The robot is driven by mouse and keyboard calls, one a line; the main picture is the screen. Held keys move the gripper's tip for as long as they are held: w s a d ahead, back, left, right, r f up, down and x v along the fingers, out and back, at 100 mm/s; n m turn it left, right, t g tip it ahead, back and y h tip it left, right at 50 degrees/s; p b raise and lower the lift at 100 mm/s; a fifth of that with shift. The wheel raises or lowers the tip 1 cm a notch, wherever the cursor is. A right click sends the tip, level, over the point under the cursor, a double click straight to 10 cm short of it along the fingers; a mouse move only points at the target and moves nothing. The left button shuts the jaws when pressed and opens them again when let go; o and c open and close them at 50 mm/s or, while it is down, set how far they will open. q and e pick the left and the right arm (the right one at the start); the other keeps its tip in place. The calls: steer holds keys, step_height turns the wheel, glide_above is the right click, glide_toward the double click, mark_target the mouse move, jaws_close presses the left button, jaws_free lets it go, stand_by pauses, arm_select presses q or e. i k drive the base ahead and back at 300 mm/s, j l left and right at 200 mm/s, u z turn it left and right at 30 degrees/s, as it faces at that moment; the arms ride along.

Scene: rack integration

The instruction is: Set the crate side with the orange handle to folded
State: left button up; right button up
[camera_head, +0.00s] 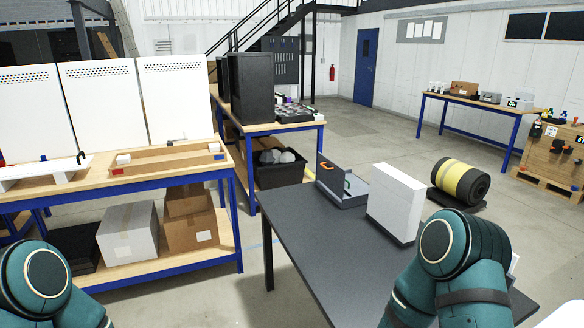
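A small grey crate (355,200) stands on the far left part of the dark table (300,235). Its left side panel (330,185) stands up, taller than the rest of the crate, with an orange handle (325,163) near its top. A small teal part (347,186) shows on the crate's far side. My two teal arms show at the bottom left and bottom right. Neither gripper is in view.
The white box stands upright close to the crate's right. The table's front left surface is clear. A wooden workbench (190,172) with boxes underneath is at left. A black and yellow roll (459,183) lies beyond the table.

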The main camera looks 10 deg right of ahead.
mark_target(330, 173)
steer(key=i+u, duration=0.1)
steer(key=i, duration=0.35)
steer(key=i+l+u, duration=0.15)
steer(key=i, duration=0.35)
steer(key=i+l, duration=0.1)
steer(key=i, duration=0.6)
steer(key=i+l, duration=0.1)
steer(key=i, duration=0.65)
steer(key=i+z, duration=0.2)
steer(key=i, duration=0.45)
steer(key=i+j+z, duration=0.15)
steer(key=i, duration=0.45)
